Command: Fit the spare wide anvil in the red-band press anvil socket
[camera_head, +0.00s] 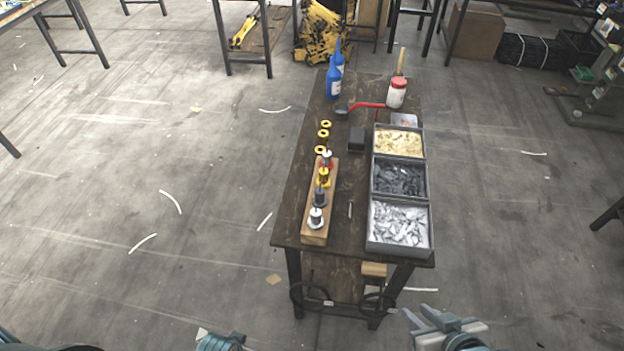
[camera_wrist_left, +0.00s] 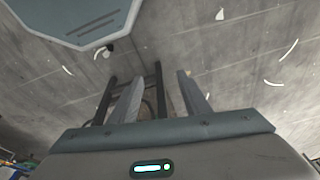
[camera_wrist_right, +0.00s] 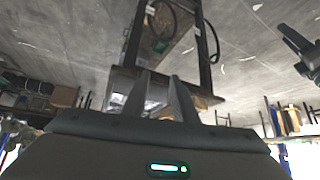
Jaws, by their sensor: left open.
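A wooden block (camera_head: 315,236) on the left side of the table holds a row of several small upright pieces. The far piece (camera_head: 327,160) has a white top and red at its foot. Then come a yellow piece (camera_head: 323,176), a black one (camera_head: 320,198) and a white one (camera_head: 316,217). I cannot tell which, if any, is the red-band press or the wide anvil. My right gripper (camera_head: 421,315) is open and empty, off the near right corner of the table; its fingers show in the right wrist view (camera_wrist_right: 160,90). My left gripper (camera_wrist_left: 158,88) is open and empty.
Yellow rings (camera_head: 325,135) lie by the table's (camera_head: 345,262) left edge. Trays of parts (camera_head: 430,240) line the right side. A dark box (camera_head: 356,138), red-handled tool (camera_head: 365,106), jar (camera_head: 396,95) and blue bottles (camera_head: 334,82) stand farther back. Floor around is mostly clear.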

